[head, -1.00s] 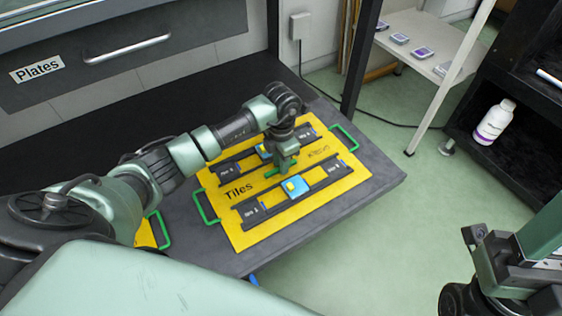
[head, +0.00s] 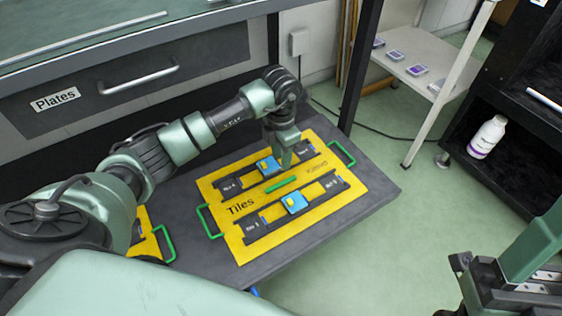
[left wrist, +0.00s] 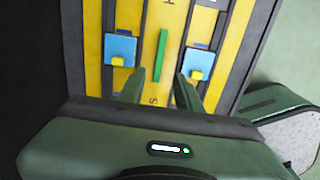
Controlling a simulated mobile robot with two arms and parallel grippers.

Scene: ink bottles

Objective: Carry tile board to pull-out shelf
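The yellow tile board (head: 243,250), marked "Tiles", lies flat on a dark grey surface (head: 350,208) that juts out below the drawer. It has two dark rails, each with a blue-and-yellow block, green side handles and a green centre bar (head: 281,186). My left gripper (head: 286,163) is above the board, just beyond the bar in the head view. In the left wrist view its fingers (left wrist: 160,90) are apart and empty, with the bar ahead of them. Part of my right arm's end (head: 478,270) shows at lower right; its finger state is unclear.
Another yellow board (head: 146,243) with a green handle is partly hidden behind my left arm. A "Plates" drawer (head: 95,92) is behind. A white shelf (head: 420,62) with small items and a black rack holding a white bottle (head: 487,136) stand right. Green floor is open between.

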